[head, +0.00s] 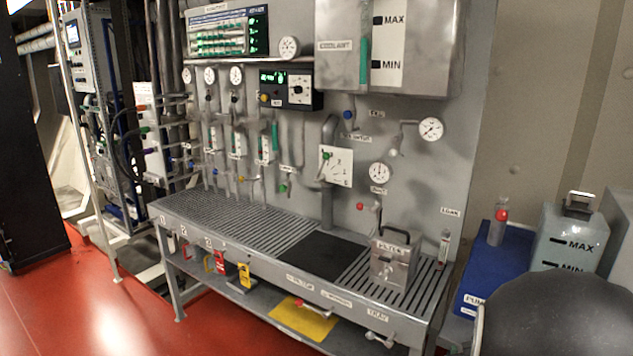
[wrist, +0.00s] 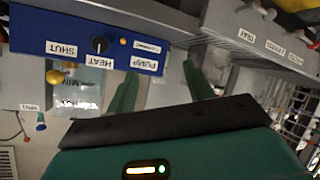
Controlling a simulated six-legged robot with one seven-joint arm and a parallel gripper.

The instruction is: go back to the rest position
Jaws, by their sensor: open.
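My gripper (wrist: 159,70) shows in the wrist view, with a green body along the bottom edge and two green fingers beyond a black strip. The fingers stand apart, and I see nothing held between them. A blue box (wrist: 75,38) with a knob and labels reading PUMP, HEAT and SHUT appears upside down beyond the fingers. I cannot tell how far the fingers are from it. My gripper does not show in the head view.
In the head view, a grey slatted bench (head: 240,215) stands against a panel with gauges and valves. A metal box labelled FILTER (head: 393,262) sits on its right part. A blue pump box (head: 495,265) and a marked container (head: 568,238) stand right. The red floor (head: 120,310) is clear at front left.

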